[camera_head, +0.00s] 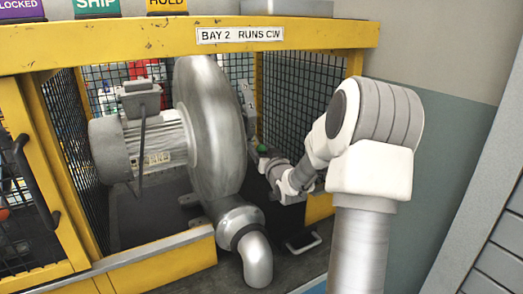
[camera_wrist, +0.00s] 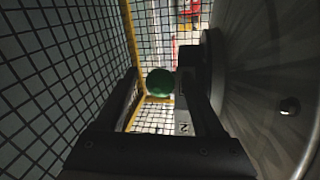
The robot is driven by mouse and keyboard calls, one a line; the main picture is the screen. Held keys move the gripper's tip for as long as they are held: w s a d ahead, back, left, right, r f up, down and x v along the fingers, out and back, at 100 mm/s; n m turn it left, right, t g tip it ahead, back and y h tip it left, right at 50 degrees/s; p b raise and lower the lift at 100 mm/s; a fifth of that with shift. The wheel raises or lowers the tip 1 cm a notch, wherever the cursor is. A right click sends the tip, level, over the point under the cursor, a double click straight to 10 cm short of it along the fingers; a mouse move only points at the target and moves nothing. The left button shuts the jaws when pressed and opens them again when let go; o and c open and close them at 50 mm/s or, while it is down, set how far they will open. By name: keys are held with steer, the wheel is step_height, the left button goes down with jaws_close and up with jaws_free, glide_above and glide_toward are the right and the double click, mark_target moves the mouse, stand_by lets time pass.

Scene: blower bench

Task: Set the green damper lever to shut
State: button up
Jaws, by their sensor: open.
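The green damper lever shows as a small round green knob (camera_head: 262,149) beside the right side of the blower housing in the head view. In the wrist view the green knob (camera_wrist: 160,82) sits between the two dark fingers of my gripper (camera_wrist: 162,88), near their tips. The fingers are apart, with a visible gap on the left of the knob; on the right I cannot tell whether it touches. My gripper (camera_head: 266,162) is small and partly hidden in the head view. The lever's shaft and its set position cannot be made out.
The round grey blower housing (camera_head: 213,130) stands close on the left, and fills the right of the wrist view (camera_wrist: 265,90). Its motor (camera_head: 140,145) is further left. Black mesh (camera_head: 300,95) and a yellow frame (camera_head: 290,33) enclose the bay. A bent outlet pipe (camera_head: 256,258) is below.

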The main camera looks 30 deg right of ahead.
steer(key=shift+c, duration=0.2)
jaws_close()
stand_by(1.2)
